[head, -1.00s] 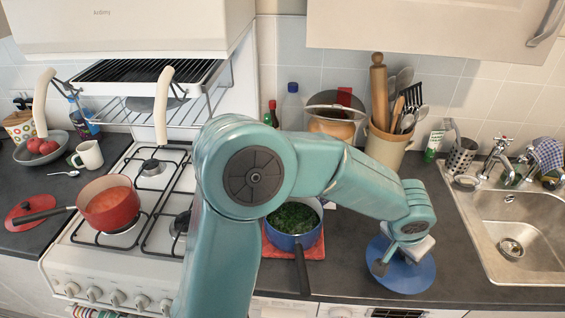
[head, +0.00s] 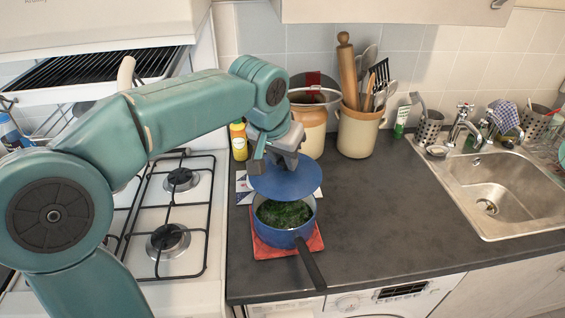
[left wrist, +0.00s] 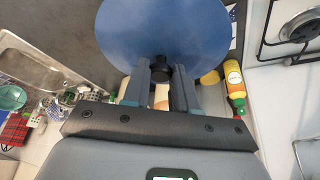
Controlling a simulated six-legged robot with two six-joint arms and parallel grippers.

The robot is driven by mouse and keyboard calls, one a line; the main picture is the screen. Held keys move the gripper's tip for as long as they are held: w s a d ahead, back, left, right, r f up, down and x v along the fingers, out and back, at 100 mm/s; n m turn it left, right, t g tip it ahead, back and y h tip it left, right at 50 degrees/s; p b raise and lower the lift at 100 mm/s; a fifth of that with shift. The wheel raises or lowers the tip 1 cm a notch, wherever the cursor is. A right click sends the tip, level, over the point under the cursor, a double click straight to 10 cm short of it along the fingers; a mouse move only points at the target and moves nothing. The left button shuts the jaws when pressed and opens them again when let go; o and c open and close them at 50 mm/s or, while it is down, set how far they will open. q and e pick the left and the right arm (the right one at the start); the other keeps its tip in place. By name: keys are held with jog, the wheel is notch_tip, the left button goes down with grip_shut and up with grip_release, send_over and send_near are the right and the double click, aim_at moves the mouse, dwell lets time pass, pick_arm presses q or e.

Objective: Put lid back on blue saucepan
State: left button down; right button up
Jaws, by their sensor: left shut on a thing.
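The blue saucepan (head: 283,238) stands on a red mat on the counter, full of chopped greens, its dark handle pointing to the front. My left gripper (head: 272,160) is shut on the knob of the blue lid (head: 290,184). The lid hangs just behind and above the pan's far rim; the greens still show in front of it. In the left wrist view the lid (left wrist: 165,30) fills the top middle, with its dark knob (left wrist: 160,72) between the fingers of my left gripper (left wrist: 161,72). My right gripper is not in view.
The gas hob (head: 170,240) is left of the pan. A yellow bottle (head: 239,141), a tan pot (head: 308,125) and a utensil crock (head: 358,132) stand behind. The counter (head: 380,210) right of the pan is clear up to the sink (head: 500,185).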

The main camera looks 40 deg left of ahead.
aim_at(281, 175)
pick_arm(q)
jog(key=shift+s+a+f, duration=0.1)
jog(key=shift+s+f, duration=0.1)
jog(key=shift+f, duration=0.05)
jog(key=f+b, duration=0.2)
jog(key=f, duration=0.1)
jog(key=f+b, duration=0.2)
jog(key=b, duration=0.1)
jog(key=shift+w+f, duration=0.2)
jog(key=shift+f, duration=0.2)
jog(key=shift+s, duration=0.2)
jog(key=shift+w+f+b, duration=0.1)
jog(key=shift+f+b, duration=0.05)
jog(key=shift+b, duration=0.15)
dwell(1.4)
jog(key=shift+c, duration=1.7)
grip_release()
